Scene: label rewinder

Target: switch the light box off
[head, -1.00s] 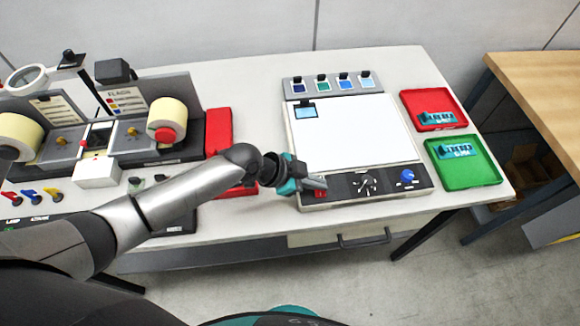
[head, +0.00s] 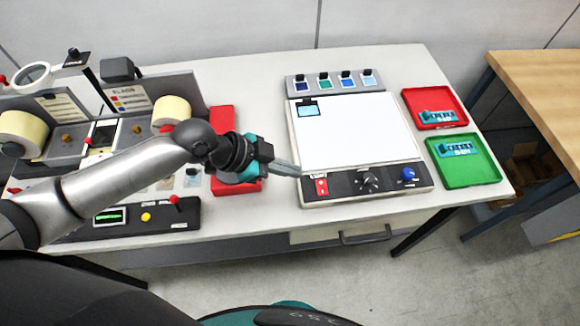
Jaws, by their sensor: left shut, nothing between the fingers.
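The light box (head: 352,135) stands on the white table, its panel bright white. Its dark front control strip carries a red rocker switch (head: 321,187) at the left end, a black knob (head: 369,180) in the middle and a blue knob (head: 408,175) at the right. My left gripper (head: 297,172) is shut and empty, its fingertips just left of and slightly above the red switch, near the strip's left end. I cannot tell whether they touch the box. My right gripper is not in view.
A row of colour swatches (head: 334,84) stands behind the light box. A red tray (head: 462,101) and a green tray (head: 494,168) lie to its right. The label rewinder (head: 70,140) and a red block (head: 222,119) are on the left. A drawer handle (head: 366,237) is below the table front.

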